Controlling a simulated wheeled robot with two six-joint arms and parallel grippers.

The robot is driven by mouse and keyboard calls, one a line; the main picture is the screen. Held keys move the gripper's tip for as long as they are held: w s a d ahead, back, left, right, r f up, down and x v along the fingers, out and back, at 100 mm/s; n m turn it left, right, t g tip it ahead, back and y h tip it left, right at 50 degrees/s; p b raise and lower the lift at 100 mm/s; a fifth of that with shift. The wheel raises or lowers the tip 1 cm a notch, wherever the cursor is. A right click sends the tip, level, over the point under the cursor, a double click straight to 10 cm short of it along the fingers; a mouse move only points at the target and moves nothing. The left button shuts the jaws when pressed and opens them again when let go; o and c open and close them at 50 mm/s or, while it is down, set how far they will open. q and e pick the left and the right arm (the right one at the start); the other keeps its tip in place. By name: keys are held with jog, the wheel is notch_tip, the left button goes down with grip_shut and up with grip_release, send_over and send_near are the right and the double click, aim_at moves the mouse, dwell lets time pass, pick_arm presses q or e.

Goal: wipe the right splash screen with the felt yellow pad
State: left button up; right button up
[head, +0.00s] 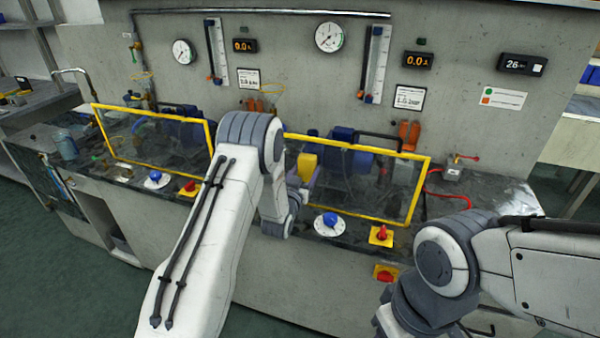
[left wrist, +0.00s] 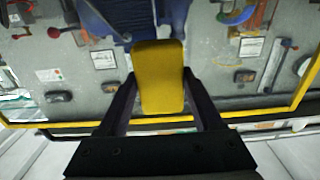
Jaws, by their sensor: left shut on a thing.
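The felt yellow pad (head: 307,165) is held upright in my left gripper (head: 301,181), in front of the left part of the right splash screen (head: 372,187). That screen is a clear pane in a yellow frame. In the left wrist view the pad (left wrist: 160,78) sits between the two dark fingers, which are shut on it. The screen's yellow frame (left wrist: 297,104) shows there too. I cannot tell whether the pad touches the pane. My right arm comes in at the lower right of the head view, but its gripper is not in view.
The left splash screen (head: 150,145) stands beyond my left arm. A blue knob (head: 330,220) and a red switch (head: 381,235) sit on the bench before the right screen. A red-handled valve (head: 454,170) is right of it. Pumps stand behind the pane.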

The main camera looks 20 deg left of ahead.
aim_at(294, 162)
pick_arm(q)
jog(key=shift+s+d+b, duration=0.15)
jog(key=shift+d+b, duration=0.6)
jog(key=shift+d, duration=2.3)
jog(key=shift+b, duration=0.35)
jog(key=shift+w+a+r+b, duration=0.15)
jog(key=shift+a+b, duration=0.15)
jog(key=shift+a, duration=0.75)
jog(key=shift+w+a+r+b, duration=0.15)
jog(key=shift+a+b, duration=0.1)
jog(key=shift+a, duration=0.8)
jog(key=shift+a+f+b, duration=0.15)
jog(key=shift+a+b, duration=0.85)
jog(key=shift+a, duration=2.5)
jog(key=shift+d+f, duration=0.1)
jog(key=shift+s, duration=0.25)
jog(key=shift+s+b, duration=0.65)
jog(key=shift+s, duration=2.2)
